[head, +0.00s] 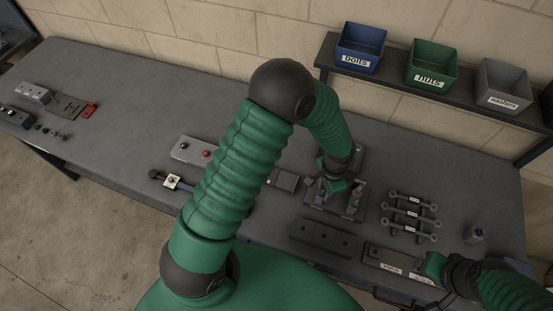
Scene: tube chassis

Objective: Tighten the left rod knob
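A dark grey chassis fixture (350,207) with short upright posts sits on the bench right of centre. My green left arm arches over the bench, and its gripper (333,187) points down onto this fixture. The gripper is among the posts; its fingertips are small and partly hidden, so I cannot tell whether they are shut on a knob. The left rod knob cannot be made out under the gripper. My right gripper (436,266) is low at the right, over a labelled grey tray near the front edge. Its opening cannot be made out.
Several rods with light labels (411,214) lie right of the fixture. A dark slotted block (326,236) is in front. Blue (360,47), green (432,63) and grey (503,86) bins stand on a raised shelf (400,83). The bench's left-centre (130,100) is clear.

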